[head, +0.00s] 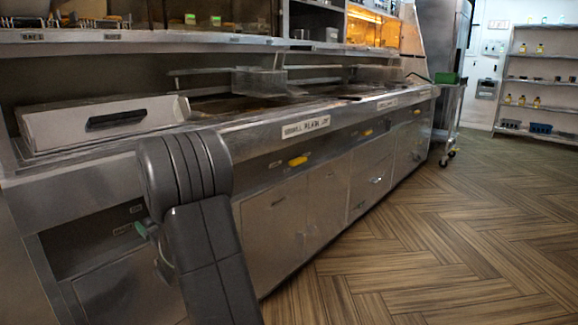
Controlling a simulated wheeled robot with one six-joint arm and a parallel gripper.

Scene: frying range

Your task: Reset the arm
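My arm (205,230) rises from the bottom of the head view in front of the frying range (300,205). It is dark grey and bends at a rounded joint near the height of the range's front edge. The end of the arm appears to be hidden behind that joint, with only a small green and metallic part (148,232) showing at its left. My gripper's fingers cannot be made out, and nothing held can be seen.
A white box-like cover with a black handle (105,122) lies on the range at left. A fry basket (260,82) stands over the fryer wells. Wall shelves (540,82) are at right. The wood floor (450,240) is clear.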

